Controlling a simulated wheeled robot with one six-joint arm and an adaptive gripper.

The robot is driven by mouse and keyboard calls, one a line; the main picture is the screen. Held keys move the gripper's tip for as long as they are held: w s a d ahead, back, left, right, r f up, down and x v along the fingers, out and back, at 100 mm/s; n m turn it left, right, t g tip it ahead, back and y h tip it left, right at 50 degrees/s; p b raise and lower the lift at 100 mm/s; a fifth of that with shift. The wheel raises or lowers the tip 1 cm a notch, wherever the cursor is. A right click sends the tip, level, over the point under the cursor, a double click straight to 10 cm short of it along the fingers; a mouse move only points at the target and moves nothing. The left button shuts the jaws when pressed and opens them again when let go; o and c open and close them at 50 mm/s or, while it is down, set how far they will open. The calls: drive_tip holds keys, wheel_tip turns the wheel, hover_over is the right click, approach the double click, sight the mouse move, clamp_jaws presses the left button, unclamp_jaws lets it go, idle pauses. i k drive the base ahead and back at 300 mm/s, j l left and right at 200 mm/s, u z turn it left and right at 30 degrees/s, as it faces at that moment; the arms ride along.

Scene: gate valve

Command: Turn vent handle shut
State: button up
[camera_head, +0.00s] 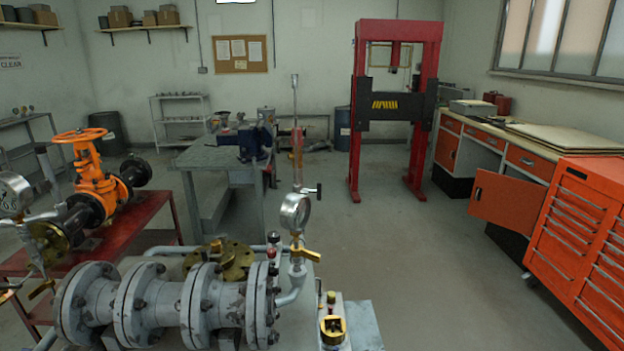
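My gripper is not in view. A small yellow lever handle (306,254) sits on the grey pipework just below a round pressure gauge (295,213), near the middle front. A thin upright tube with a small black knob (319,190) rises behind that gauge. Another yellow lever (41,289) shows at the lower left, below a second gauge (14,194). I cannot tell which of these is the vent handle, or whether any valve is open or shut. An orange gate valve with a handwheel (82,136) stands at the left on a red stand (140,222).
A flanged grey pipe (165,305) fills the lower left front, with brass flanges (233,260) behind it. A grey workbench (213,152) with a blue vise, a red press (361,120) and an orange tool cabinet (580,245) stand beyond. The floor at centre right is clear.

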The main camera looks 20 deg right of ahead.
sight(318, 190)
drive_tip(key=i+l+u, duration=0.15)
drive_tip(key=l, duration=0.3)
drive_tip(key=i+l+u, duration=0.1)
drive_tip(key=l, duration=0.35)
drive_tip(key=i+l+u, duration=0.15)
drive_tip(key=l, duration=0.3)
drive_tip(key=l+u, duration=0.1)
drive_tip(key=l, duration=0.35)
